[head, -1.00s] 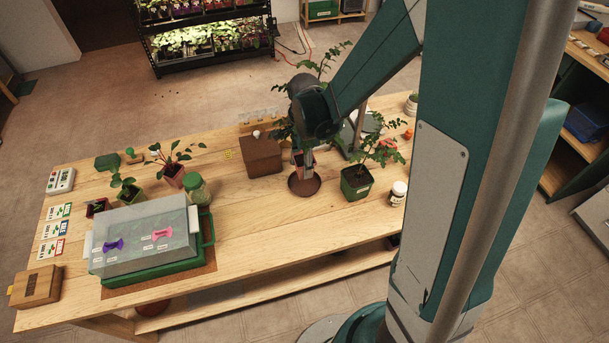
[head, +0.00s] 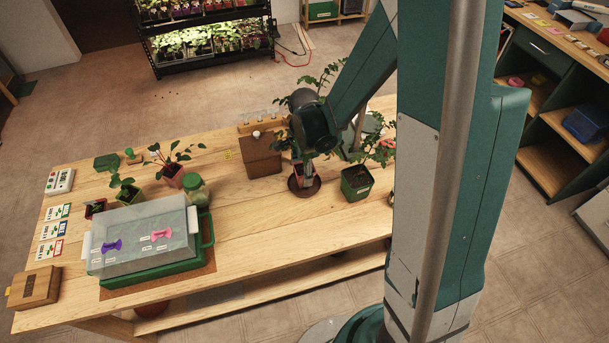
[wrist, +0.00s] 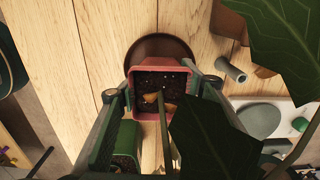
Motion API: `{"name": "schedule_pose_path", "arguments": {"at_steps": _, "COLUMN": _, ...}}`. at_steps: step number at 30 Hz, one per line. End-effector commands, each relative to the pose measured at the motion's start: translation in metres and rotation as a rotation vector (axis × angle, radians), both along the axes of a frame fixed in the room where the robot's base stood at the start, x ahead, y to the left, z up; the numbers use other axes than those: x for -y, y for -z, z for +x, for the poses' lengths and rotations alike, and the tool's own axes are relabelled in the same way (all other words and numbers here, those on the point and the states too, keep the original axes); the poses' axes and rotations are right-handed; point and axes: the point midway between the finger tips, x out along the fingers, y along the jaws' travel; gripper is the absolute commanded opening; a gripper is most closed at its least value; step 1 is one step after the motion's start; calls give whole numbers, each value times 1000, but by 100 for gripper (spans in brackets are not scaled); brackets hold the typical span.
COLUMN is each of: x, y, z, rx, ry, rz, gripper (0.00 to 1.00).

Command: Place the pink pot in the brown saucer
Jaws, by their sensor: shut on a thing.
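The pink pot (head: 297,171), holding dark soil and a leafy plant, is between the fingers of my gripper (head: 304,178). In the wrist view both fingers press against the sides of the pot (wrist: 160,64), and large leaves hide part of it. The brown saucer (head: 306,193) lies on the table under the pot. In the wrist view the saucer's rim (wrist: 158,40) shows past the pot's far edge. The pot's base is hidden, so I cannot tell whether it touches the saucer.
A green pot with a plant (head: 356,184) stands close to the right of the saucer. A brown wooden box (head: 262,158) stands behind left. A covered green tray (head: 150,240) and another potted plant (head: 172,174) are further left. The table front is clear.

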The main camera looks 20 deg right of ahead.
Motion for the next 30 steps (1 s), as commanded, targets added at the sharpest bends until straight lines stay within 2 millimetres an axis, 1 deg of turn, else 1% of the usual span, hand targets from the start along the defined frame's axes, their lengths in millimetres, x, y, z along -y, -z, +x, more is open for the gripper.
{"name": "schedule_pose_path", "arguments": {"at_steps": 1, "x": 0, "y": 5, "z": 0, "rx": 0, "ry": 0, "rz": 0, "gripper": 22}}
{"name": "schedule_pose_path", "arguments": {"at_steps": 5, "x": 0, "y": 11, "z": 0, "rx": 0, "ry": 0, "rz": 0, "gripper": 22}}
{"name": "schedule_pose_path", "arguments": {"at_steps": 15, "x": 0, "y": 12, "z": 0, "rx": 0, "ry": 0, "rz": 0, "gripper": 22}}
{"name": "schedule_pose_path", "arguments": {"at_steps": 20, "x": 0, "y": 16, "z": 0, "rx": 0, "ry": 0, "rz": 0, "gripper": 22}}
{"name": "schedule_pose_path", "arguments": {"at_steps": 21, "x": 0, "y": 16, "z": 0, "rx": 0, "ry": 0, "rz": 0, "gripper": 38}}
{"name": "schedule_pose_path", "arguments": {"at_steps": 24, "x": 0, "y": 15, "z": 0, "rx": 0, "ry": 0, "rz": 0, "gripper": 51}}
{"name": "schedule_pose_path", "arguments": {"at_steps": 30, "x": 0, "y": 15, "z": 0, "rx": 0, "ry": 0, "rz": 0, "gripper": 51}}
